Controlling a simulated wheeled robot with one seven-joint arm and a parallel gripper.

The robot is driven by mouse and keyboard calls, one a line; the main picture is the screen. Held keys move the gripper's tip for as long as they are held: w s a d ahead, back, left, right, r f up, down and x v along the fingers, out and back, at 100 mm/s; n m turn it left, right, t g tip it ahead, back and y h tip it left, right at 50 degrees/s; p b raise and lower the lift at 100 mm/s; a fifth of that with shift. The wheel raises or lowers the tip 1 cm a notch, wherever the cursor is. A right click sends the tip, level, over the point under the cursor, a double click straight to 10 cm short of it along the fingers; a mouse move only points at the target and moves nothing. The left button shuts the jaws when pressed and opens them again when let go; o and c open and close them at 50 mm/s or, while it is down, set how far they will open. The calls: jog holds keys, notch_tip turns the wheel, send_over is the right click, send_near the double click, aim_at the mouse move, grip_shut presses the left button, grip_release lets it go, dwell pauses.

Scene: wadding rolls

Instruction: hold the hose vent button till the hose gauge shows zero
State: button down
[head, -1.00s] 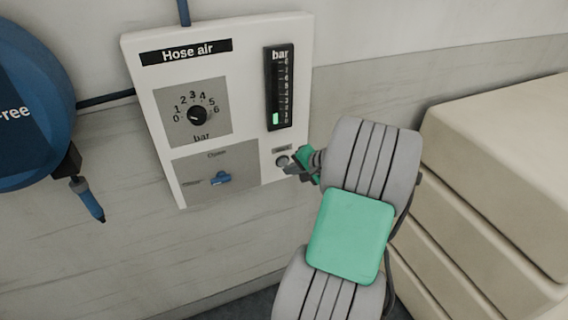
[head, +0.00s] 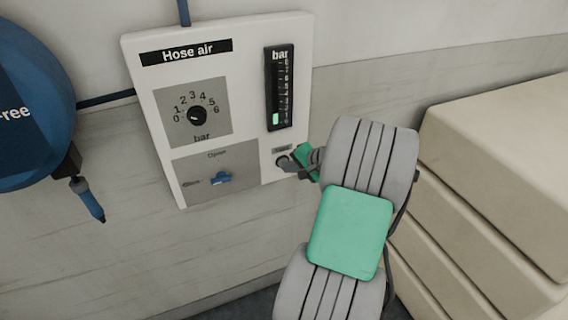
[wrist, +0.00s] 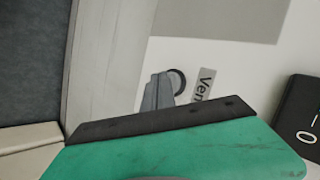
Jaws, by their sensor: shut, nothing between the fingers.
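The white hose air panel (head: 238,30) hangs on the wall. Its hose gauge (head: 279,88) is a dark vertical scale marked bar, with a short green bar lit near the bottom, above the lowest mark. The vent button (head: 281,160) is a round grey button below the gauge. In the wrist view the vent button (wrist: 177,82) sits beside a label reading "Ven". My gripper (head: 288,165) is shut and empty, its fingertips at the button. In the wrist view the fingers (wrist: 160,92) overlap the button's edge; I cannot tell how far it is pressed.
A black pressure dial (head: 197,115) and a blue valve handle (head: 221,179) are on the panel's left. A blue hose reel (head: 30,110) with a hanging nozzle (head: 90,205) is at far left. Stacked beige blocks (head: 500,150) stand close right of my arm.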

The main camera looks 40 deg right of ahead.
jog(key=shift+w+d, duration=0.1)
jog(key=shift+w, duration=0.3)
dwell(1.5)
jog(key=shift+s, duration=0.15)
jog(key=shift+s+a, duration=0.25)
jog(key=shift+s, duration=0.45)
jog(key=s, duration=0.2)
jog(key=s+a+p, duration=0.1)
jog(key=s, duration=0.1)
jog(key=shift+s+a, duration=0.2)
jog(key=shift+s, duration=0.15)
